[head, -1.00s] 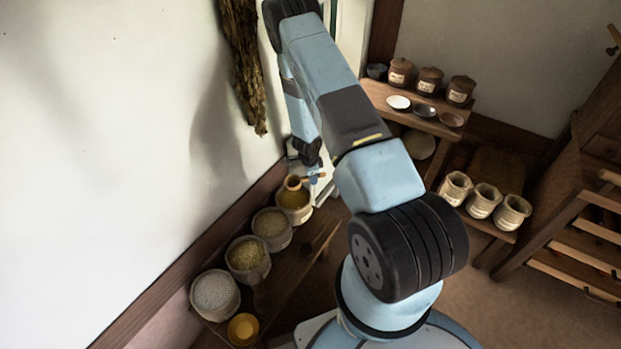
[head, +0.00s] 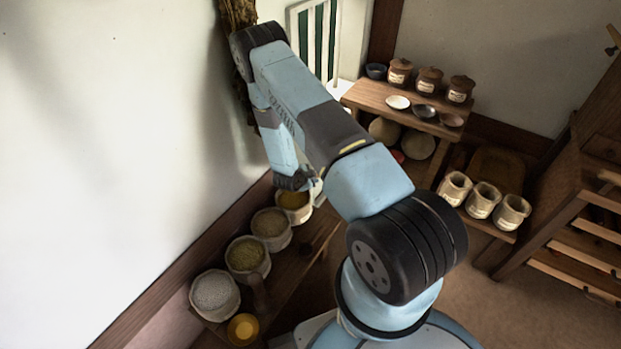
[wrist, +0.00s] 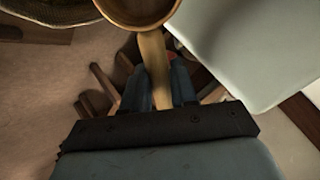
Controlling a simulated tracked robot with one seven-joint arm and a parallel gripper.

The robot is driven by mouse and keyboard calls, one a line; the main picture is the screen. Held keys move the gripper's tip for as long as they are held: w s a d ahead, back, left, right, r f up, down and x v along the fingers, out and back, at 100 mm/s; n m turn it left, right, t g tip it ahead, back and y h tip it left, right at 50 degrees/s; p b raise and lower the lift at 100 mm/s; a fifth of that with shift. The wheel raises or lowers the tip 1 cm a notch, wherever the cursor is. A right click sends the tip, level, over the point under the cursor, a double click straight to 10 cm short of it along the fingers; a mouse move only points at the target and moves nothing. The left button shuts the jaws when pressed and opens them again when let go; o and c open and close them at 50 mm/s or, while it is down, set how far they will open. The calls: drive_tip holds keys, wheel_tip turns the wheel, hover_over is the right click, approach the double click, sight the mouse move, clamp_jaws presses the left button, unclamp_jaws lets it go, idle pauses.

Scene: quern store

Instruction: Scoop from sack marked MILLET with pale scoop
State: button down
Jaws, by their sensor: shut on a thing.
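My gripper (wrist: 166,88) is shut on the handle of a pale wooden scoop (wrist: 153,60) in the wrist view. The scoop's round bowl (wrist: 140,10) is cut off by the top edge, and its visible inside looks bare. In the head view, my arm's end hides the scoop and is beside the far sack with golden grain (head: 294,200). Three more open sacks line the wall: brownish grain (head: 268,224), yellow-green grain (head: 246,256) and whitish grain (head: 214,291). No sack marking is readable, so I cannot tell which is MILLET.
The sacks stand on a low wooden bench (head: 290,273). A yellow round vessel (head: 243,328) is at its near end. A shelf (head: 385,100) with lidded jars and small dishes stands at the back. Three pale pots (head: 483,201) are at right. A dried bundle (head: 238,14) hangs on the wall.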

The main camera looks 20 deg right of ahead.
drive_tip(key=shift+s+a+f, duration=0.35)
drive_tip(key=shift+a+f, duration=0.1)
drive_tip(key=shift+f, duration=0.65)
drive_tip(key=shift+s+a+f, duration=0.3)
drive_tip(key=shift+a+f, duration=0.2)
drive_tip(key=shift+f, duration=0.65)
drive_tip(key=shift+s+a+f, duration=0.35)
drive_tip(key=shift+a+f, duration=0.1)
drive_tip(key=shift+f, duration=0.65)
drive_tip(key=shift+a+f, duration=0.1)
drive_tip(key=shift+a, duration=0.05)
drive_tip(key=shift+w+d+g+y, duration=0.4)
drive_tip(key=shift+d+g+y, duration=0.3)
drive_tip(key=shift+y, duration=0.3)
drive_tip(key=shift+w+d+r+g+y, duration=0.2)
drive_tip(key=shift+d+r+g+y, duration=0.1)
drive_tip(key=shift+r+g+y, duration=0.55)
drive_tip(key=shift+w+d+r+g+y, duration=0.3)
drive_tip(key=shift+r+g+y, duration=0.3)
drive_tip(key=shift+r+y, duration=0.45)
drive_tip(key=shift+w+d+r+g+y, duration=0.15)
drive_tip(key=shift+d+r+g+y, duration=0.2)
drive_tip(key=shift+r+g+y, duration=0.6)
drive_tip(key=shift+f, duration=0.15)
